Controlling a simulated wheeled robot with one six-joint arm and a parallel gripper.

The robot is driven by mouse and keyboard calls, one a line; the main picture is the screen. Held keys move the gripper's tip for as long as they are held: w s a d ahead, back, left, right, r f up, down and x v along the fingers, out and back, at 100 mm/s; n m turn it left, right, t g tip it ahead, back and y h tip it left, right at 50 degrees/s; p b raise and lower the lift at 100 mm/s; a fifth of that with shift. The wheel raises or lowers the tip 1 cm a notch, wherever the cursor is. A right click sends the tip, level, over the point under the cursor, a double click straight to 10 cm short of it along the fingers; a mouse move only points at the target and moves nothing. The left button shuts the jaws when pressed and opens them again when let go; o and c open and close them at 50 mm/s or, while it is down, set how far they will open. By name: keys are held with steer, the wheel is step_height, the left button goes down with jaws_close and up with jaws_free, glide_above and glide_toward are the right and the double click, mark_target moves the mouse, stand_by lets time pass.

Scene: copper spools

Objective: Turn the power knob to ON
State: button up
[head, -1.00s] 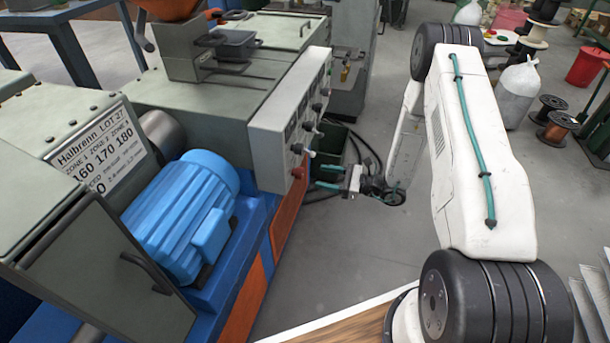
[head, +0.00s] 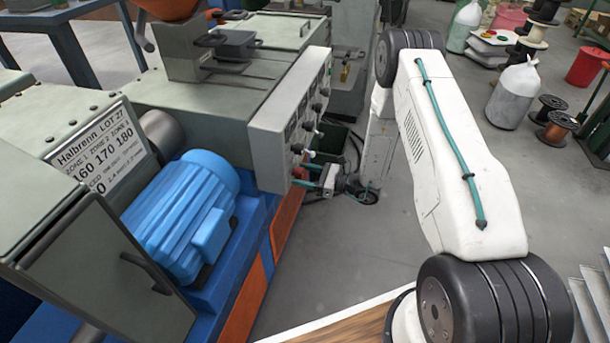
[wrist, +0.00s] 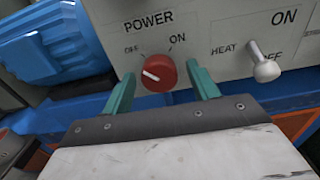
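The red power knob (wrist: 158,73) sits on the grey panel under the word POWER, with OFF at its upper left and ON at its upper right. Its white pointer mark slants toward the upper left, the OFF side. My gripper (wrist: 161,72) is open, with one teal finger on each side of the knob and a gap showing on both sides. I cannot tell how deep the fingertips reach along the knob. In the head view the knob (head: 299,173) is partly hidden and my gripper (head: 304,171) is at the panel's near end.
A white HEAT toggle switch (wrist: 265,64) is just right of the power knob, close to my right finger. More knobs and switches line the control panel (head: 278,125). A blue motor (head: 180,210) stands left of it. The floor (head: 340,240) in front is clear.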

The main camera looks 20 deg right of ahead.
steer(key=c, duration=0.9)
steer(key=shift+c, duration=0.2)
steer(key=shift+m, duration=0.4)
steer(key=m, duration=1.7)
steer(key=shift+s, duration=0.1)
steer(key=o, duration=1)
steer(key=shift+r, duration=0.1)
